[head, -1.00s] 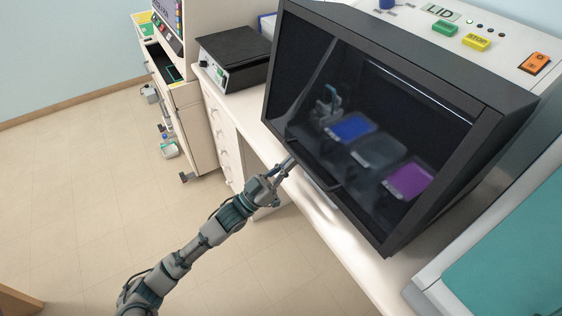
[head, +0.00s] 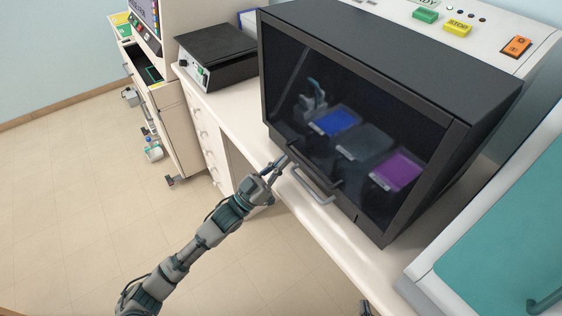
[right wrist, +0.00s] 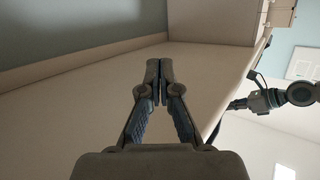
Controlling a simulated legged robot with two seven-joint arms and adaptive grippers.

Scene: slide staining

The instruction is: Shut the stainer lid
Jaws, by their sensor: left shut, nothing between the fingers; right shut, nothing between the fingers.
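The stainer (head: 400,60) is a dark box on the white bench. Its lid (head: 290,95) has a dark glass front in a black frame and lies down flush against the box, with no gap that I can see. A grey bar handle (head: 314,190) is at its lower edge. Blue, dark and purple trays show through the glass. My left gripper (head: 282,163) is shut and empty at the lid's lower left edge, left of the handle; I cannot tell if it touches. My right gripper (right wrist: 157,66) is shut and empty in the right wrist view.
The green button (head: 425,16), yellow stop button (head: 457,29) and orange switch (head: 516,46) are on the panel behind. A black-topped device (head: 217,50) stands left on the bench. A teal-covered unit (head: 510,240) is at the right. The floor at left is open.

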